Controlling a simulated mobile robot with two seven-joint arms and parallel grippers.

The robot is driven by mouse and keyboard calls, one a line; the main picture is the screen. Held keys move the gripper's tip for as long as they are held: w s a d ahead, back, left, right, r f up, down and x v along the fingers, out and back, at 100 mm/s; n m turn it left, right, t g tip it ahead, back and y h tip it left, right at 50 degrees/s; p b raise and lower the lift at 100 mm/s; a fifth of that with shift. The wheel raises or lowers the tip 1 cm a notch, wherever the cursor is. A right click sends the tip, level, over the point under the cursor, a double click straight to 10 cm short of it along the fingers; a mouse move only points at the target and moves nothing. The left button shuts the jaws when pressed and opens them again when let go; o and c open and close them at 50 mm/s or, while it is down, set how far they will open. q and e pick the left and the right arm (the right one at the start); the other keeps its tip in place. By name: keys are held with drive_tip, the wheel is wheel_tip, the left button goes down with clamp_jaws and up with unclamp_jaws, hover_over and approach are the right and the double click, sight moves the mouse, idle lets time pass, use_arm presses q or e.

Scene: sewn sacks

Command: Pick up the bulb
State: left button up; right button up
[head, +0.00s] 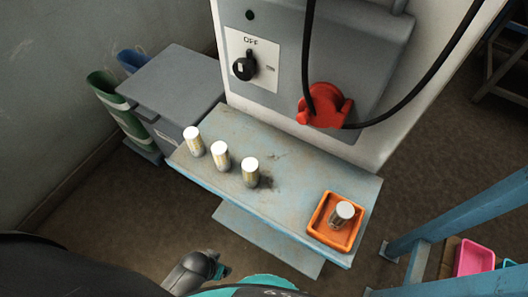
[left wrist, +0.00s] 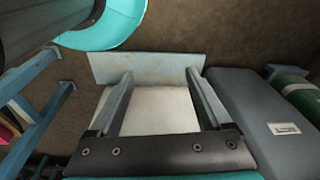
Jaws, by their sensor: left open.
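No cylinder shows in that view. My right gripper is not in view.
Behind the shelf stands a pale machine with an OFF switch (head: 243,68), a red plug (head: 325,106) and black cables. Blue frame posts (head: 455,218) and a pink bin (head: 472,258) are at right.

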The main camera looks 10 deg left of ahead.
use_arm(q)
drive_tip(key=w+d+r+p, duration=0.1)
drive_tip(key=w+r+p, duration=0.2)
drive_tip(key=r, duration=0.7)
drive_tip(key=w+d+r+t+p, duration=0.1)
drive_tip(key=w+r+p, duration=0.2)
drive_tip(key=r, duration=0.6)
drive_tip(key=w+d+r+p, duration=0.1)
drive_tip(key=w+r+p, duration=0.15)
drive_tip(key=r, duration=0.75)
drive_tip(key=w+d+r+m+h+p, duration=0.1)
drive_tip(key=w+d+r+h+p, duration=0.2)
drive_tip(key=r, duration=0.5)
wheel_tip(320, 180, up, 3)
drive_tip(key=m+g+y, duration=0.3)
hover_over(250, 162)
wheel_tip(250, 162, down, 9)
drive_tip(key=shift+f+b, duration=0.1)
drive_tip(key=shift+b, duration=0.6)
drive_tip(key=shift+s+d+f+b, duration=0.1)
drive_tip(key=shift+s+f+b, duration=0.1)
drive_tip(key=shift+f, duration=1.15)
drive_tip(key=shift+s+f+b, duration=0.1)
drive_tip(key=shift+f+b, duration=0.05)
drive_tip(key=shift+f, duration=1.2)
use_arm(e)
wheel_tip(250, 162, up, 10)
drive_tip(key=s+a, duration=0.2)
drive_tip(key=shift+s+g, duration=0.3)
